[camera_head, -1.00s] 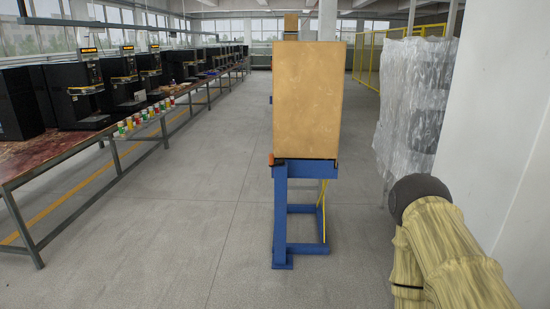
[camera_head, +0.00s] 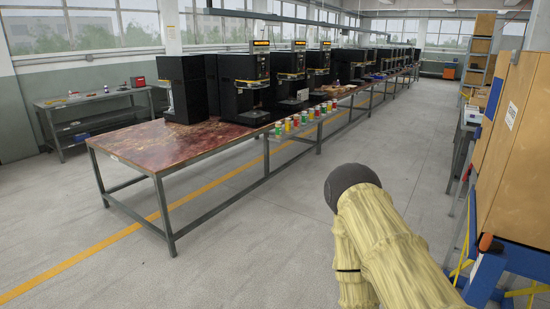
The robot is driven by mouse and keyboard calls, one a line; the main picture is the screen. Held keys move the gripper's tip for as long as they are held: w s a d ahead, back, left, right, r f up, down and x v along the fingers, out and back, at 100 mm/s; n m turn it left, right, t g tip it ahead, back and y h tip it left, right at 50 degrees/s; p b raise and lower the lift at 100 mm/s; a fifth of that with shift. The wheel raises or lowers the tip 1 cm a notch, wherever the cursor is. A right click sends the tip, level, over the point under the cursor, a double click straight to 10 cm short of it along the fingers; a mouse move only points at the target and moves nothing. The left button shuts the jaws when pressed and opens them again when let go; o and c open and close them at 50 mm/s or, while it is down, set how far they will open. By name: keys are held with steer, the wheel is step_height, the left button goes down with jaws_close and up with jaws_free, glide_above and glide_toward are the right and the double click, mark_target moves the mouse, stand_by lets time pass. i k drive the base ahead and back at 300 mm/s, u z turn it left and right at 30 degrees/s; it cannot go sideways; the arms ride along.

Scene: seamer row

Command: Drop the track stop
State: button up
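I cannot make out a track stop in this view. A narrow ledge (camera_head: 287,137) runs along the front of the long table, with several small coloured cans (camera_head: 294,123) in a row on it. Any small part at the ledge's ends is too small to tell. My arm (camera_head: 375,246), in a pale yellow sleeve with a dark round joint, rises at the lower middle right. My gripper is not in view, so whether it holds anything is hidden.
The long table (camera_head: 172,143) bears a row of black machines (camera_head: 243,80). A side bench (camera_head: 95,98) stands at the left wall. A tan board (camera_head: 522,150) on a blue frame (camera_head: 486,279) is close at right. The grey floor (camera_head: 222,251) before the table is clear.

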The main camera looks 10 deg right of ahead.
mark_target(470, 167)
steer(key=u, duration=0.05)
steer(key=i, duration=2.25)
steer(key=z, duration=0.95)
steer(key=i, duration=1.4)
steer(key=z, duration=1.35)
steer(key=i, duration=0.4)
steer(key=z, duration=0.2)
steer(key=k, duration=0.55)
steer(key=u, duration=1.05)
steer(key=i, duration=0.85)
steer(key=u, duration=0.6)
steer(key=i, duration=1)
steer(key=z, duration=0.9)
steer(key=i, duration=0.55)
steer(key=z, duration=0.5)
